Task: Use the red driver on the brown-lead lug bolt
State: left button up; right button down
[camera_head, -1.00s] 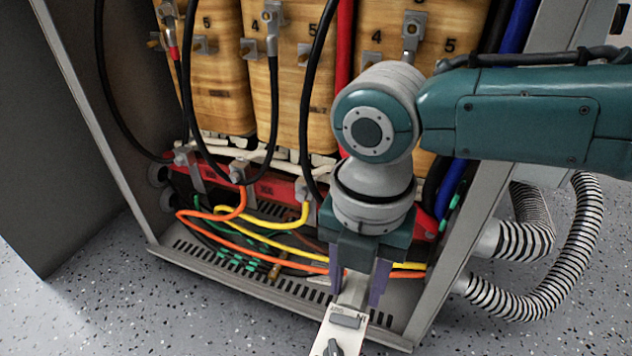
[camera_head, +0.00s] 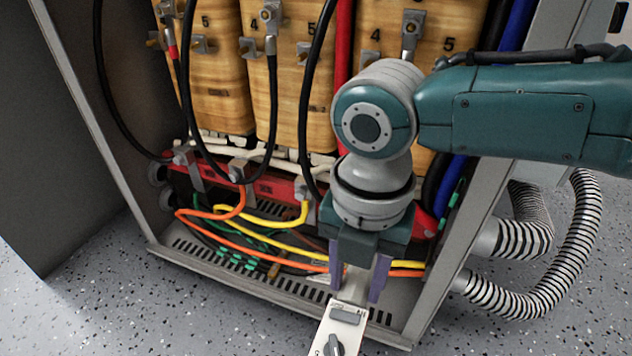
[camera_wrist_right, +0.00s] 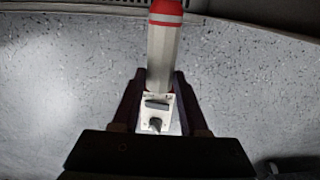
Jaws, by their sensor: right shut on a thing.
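My right gripper (camera_head: 358,288) is at the lower front of the open cabinet, pointing down. It is shut on a pale tester-like device (camera_head: 337,335) with a small display and a dark dial. In the right wrist view, the device (camera_wrist_right: 161,60) has a pale shaft with a red, white-banded tip, gripped between the fingers (camera_wrist_right: 158,108). I see no red driver. Lugs are bolted along a red bar (camera_head: 272,187); one (camera_head: 302,190) has a yellow lead. A brownish lead (camera_head: 274,269) shows low among the cables; its lug cannot be told. My left gripper is out of view.
Wood-toned coils (camera_head: 218,90) stand behind black cables. Orange and yellow leads (camera_head: 262,238) loop over the slotted cabinet floor. The cabinet's right post (camera_head: 455,265) and ribbed hoses (camera_head: 540,290) stand at right. Speckled floor (camera_head: 110,310) is clear at lower left.

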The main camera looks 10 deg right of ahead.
jog(key=shift+w+d+b, duration=0.4)
jog(key=shift+w, duration=0.15)
jog(key=shift+w, duration=0.15)
dwell(0.9)
jog(key=shift+w+d, duration=0.15)
dwell(1.2)
dwell(0.4)
jog(key=shift+p, duration=0.45)
dwell(0.4)
jog(key=shift+r, duration=0.1)
jog(key=shift+s+a+r+p, duration=0.1)
jog(key=shift+s+a+p, duration=0.3)
jog(key=shift+s+p, duration=0.35)
jog(key=shift+s+a+p, duration=0.8)
jog(key=shift+s+p, duration=0.2)
jog(key=shift+s+a, duration=0.1)
jog(key=shift+s, duration=0.05)
